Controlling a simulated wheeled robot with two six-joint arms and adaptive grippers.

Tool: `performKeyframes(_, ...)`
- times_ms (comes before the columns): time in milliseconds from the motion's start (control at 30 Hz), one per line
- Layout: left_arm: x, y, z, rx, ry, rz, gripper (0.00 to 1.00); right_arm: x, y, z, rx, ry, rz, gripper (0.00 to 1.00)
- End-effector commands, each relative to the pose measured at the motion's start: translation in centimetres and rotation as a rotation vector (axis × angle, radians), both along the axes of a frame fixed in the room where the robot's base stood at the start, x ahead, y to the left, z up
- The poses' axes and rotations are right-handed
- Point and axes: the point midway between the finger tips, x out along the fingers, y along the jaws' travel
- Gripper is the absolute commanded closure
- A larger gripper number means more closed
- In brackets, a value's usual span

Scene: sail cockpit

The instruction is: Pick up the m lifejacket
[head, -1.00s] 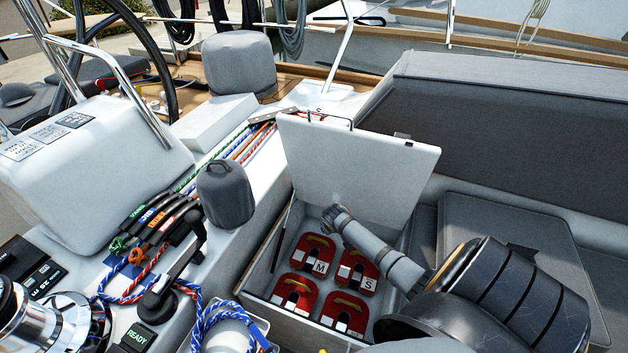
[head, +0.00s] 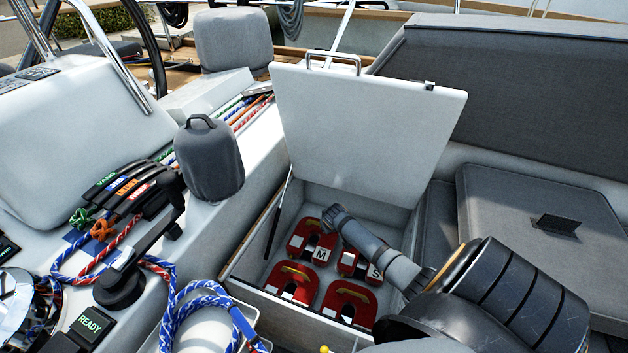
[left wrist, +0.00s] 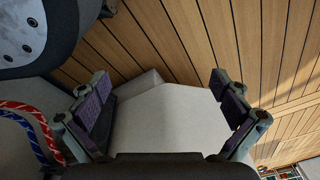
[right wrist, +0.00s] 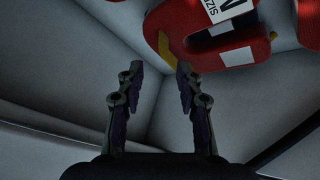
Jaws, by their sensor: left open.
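The M lifejacket (head: 298,244) is red with a white M label and lies in the far left of the open locker, partly hidden by my right arm. A red lifejacket also shows at the top of the right wrist view (right wrist: 225,55), its label cut off and its yellow handle just beyond the fingertips. My right gripper (right wrist: 157,78) has its fingers apart and empty, inside the locker short of that handle. I cannot make out its fingers in the head view. My left gripper (left wrist: 163,92) is open and empty, over a pale block and wooden planks, outside the head view.
The S lifejacket (head: 349,263) lies right of the M one, with two more red lifejackets (head: 292,281) in front. The raised locker lid (head: 365,120) stands behind. A grey covered winch (head: 208,160) and coiled blue rope (head: 180,300) are to the left.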

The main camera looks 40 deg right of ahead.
Motion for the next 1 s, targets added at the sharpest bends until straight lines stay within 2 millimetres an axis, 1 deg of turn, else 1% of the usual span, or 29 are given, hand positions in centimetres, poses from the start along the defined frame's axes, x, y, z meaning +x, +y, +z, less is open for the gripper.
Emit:
performKeyframes(33, 0.9, -0.3, 0.2, -0.003, -0.006, 0.000, 0.00, 0.3, -0.2, -1.2, 0.001, 0.001, -0.002, 0.64)
performKeyframes(100, 1.8, -0.6, 1.1, -0.008, -0.004, 0.001, 0.00, 0.8, -0.6, -2.2, 0.002, 0.001, -0.002, 0.64)
performKeyframes(200, 2.7, -1.1, 2.6, -0.015, 0.000, 0.000, 0.00, 1.2, -1.0, -3.0, 0.001, 0.002, -0.001, 0.64)
performKeyframes(333, 3.3, -1.4, 4.0, -0.021, 0.005, 0.000, 0.00, 1.5, -1.2, -3.6, 0.000, 0.001, 0.000, 0.64)
performKeyframes(567, 3.6, -1.6, 4.6, -0.024, 0.007, 0.000, 0.00, 1.7, -1.3, -3.8, 0.000, 0.002, -0.001, 0.64)
performKeyframes(633, 4.1, -1.9, 5.3, -0.028, 0.006, -0.001, 0.00, 1.9, -1.4, -4.4, 0.001, 0.001, -0.001, 0.64)
performKeyframes(667, 4.3, -2.0, 5.8, -0.031, 0.007, -0.001, 0.00, 2.0, -1.4, -4.7, 0.001, 0.002, -0.001, 0.64)
performKeyframes(800, 5.1, -2.8, 8.7, -0.045, 0.010, -0.006, 0.00, 2.8, -1.7, -6.2, 0.001, 0.001, 0.000, 0.64)
performKeyframes(1000, 5.3, -3.8, 13.1, -0.062, 0.020, -0.015, 0.00, 3.5, -2.2, -7.8, 0.000, 0.001, 0.000, 0.64)
